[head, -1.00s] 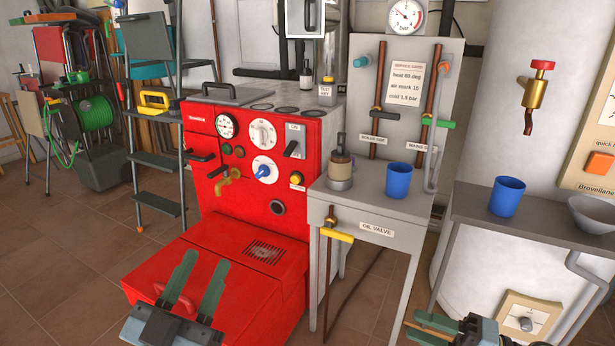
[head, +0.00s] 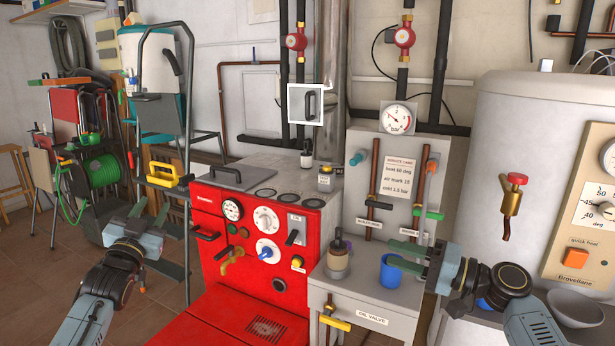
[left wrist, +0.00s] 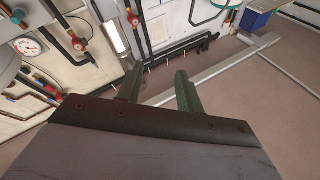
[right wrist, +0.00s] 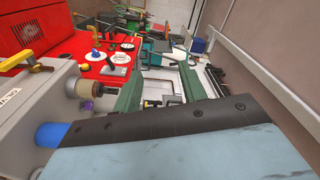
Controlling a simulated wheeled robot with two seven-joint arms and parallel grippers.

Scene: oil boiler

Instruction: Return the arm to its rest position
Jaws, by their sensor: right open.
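My left gripper (head: 150,212) is raised at the left in the head view, in front of the grey ladder, with its fingers pointing up. In the left wrist view its two green fingers (left wrist: 158,78) stand apart with nothing between them. My right gripper (head: 398,255) is at the right in the head view, above the grey side table and partly in front of the blue cup (head: 390,275). Its fingers point left. In the right wrist view its fingers (right wrist: 160,75) stand apart and hold nothing.
The red boiler (head: 250,240) stands in the middle. The grey side table (head: 365,300) carries a glass-and-metal jar (head: 338,262) beside the cup. A white tank (head: 540,120) and a bowl (head: 576,308) are at the right. The ladder (head: 187,240) stands behind my left arm.

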